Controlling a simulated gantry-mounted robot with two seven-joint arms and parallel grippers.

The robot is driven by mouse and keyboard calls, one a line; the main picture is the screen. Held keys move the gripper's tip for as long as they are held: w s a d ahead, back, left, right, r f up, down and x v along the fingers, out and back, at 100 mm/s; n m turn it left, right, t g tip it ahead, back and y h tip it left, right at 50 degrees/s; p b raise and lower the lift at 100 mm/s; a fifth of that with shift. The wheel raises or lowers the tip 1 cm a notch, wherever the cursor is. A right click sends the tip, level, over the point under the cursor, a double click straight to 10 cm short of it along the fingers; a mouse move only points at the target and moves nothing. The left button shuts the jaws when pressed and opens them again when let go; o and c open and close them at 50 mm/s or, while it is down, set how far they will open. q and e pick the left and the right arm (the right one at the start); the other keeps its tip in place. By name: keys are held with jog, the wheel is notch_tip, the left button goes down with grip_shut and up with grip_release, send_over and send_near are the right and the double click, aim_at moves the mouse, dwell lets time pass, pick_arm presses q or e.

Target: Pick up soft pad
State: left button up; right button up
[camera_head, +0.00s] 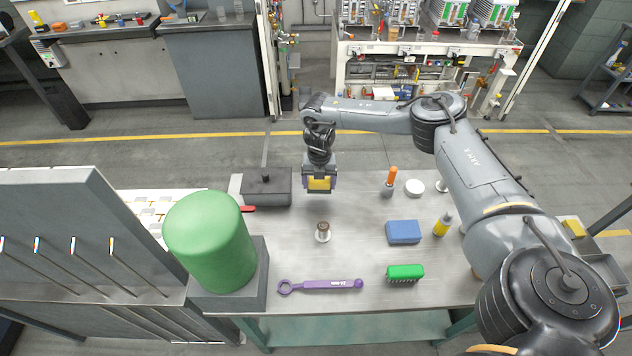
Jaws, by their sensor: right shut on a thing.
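My right gripper (319,188) hangs pointing down over the back middle of the grey metal table, above a small brown-and-white round part (322,232). It is shut on a yellow block-like pad (319,183), which shows between its dark fingers; its edges are partly hidden. The pad appears held above the tabletop. A blue rectangular pad-like block (403,232) lies flat on the table to the right, apart from the gripper. My left gripper is not in view.
On the table (350,262) are a green brush (404,272), a purple wrench-like tool (322,285), a yellow bottle (442,225), an orange-handled tool (391,180), a white disc (414,187) and a dark box (267,188). A large green cylinder (210,243) stands at left.

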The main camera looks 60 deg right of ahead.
jog(key=s+a+r, duration=0.1)
jog(key=s+r, duration=0.1)
jog(key=s+a+r, duration=0.2)
jog(key=s, duration=0.1)
jog(key=s+a+r, duration=0.1)
jog(key=s+a, duration=0.1)
jog(key=s, duration=0.1)
jog(key=shift+s+r, duration=0.15)
jog(key=shift+r, duration=0.25)
jog(key=shift+c, duration=0.7)
jog(key=o, duration=0.7)
jog(key=c, duration=0.4)
